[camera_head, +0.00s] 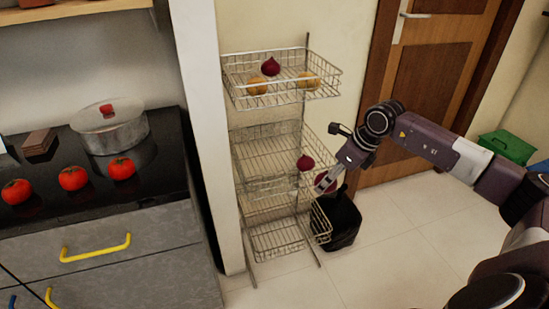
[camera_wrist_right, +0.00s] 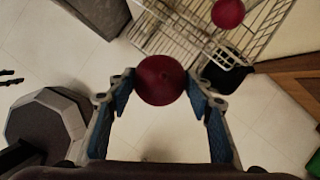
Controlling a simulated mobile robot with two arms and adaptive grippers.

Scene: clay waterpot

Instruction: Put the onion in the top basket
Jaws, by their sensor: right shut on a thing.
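My right gripper (camera_head: 334,172) is shut on a dark red onion (camera_head: 326,184), beside the right side of the wire rack and below the level of the top basket. In the right wrist view the held onion (camera_wrist_right: 160,79) sits between the two fingertips (camera_wrist_right: 158,90). The top basket (camera_head: 283,97) holds another red onion (camera_head: 270,67) and two yellowish round items (camera_head: 257,85). A further red onion (camera_head: 305,163) lies at the right of the basket below; it also shows in the right wrist view (camera_wrist_right: 228,12). My left gripper is out of view.
A lower wire basket (camera_head: 277,241) hangs on the rack. A black bin (camera_head: 343,226) stands right of it on the floor. A white wall edge (camera_head: 205,100) separates the rack from the stove, with tomatoes (camera_head: 73,178) and a pot (camera_head: 110,131). A wooden door (camera_head: 432,75) stands behind.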

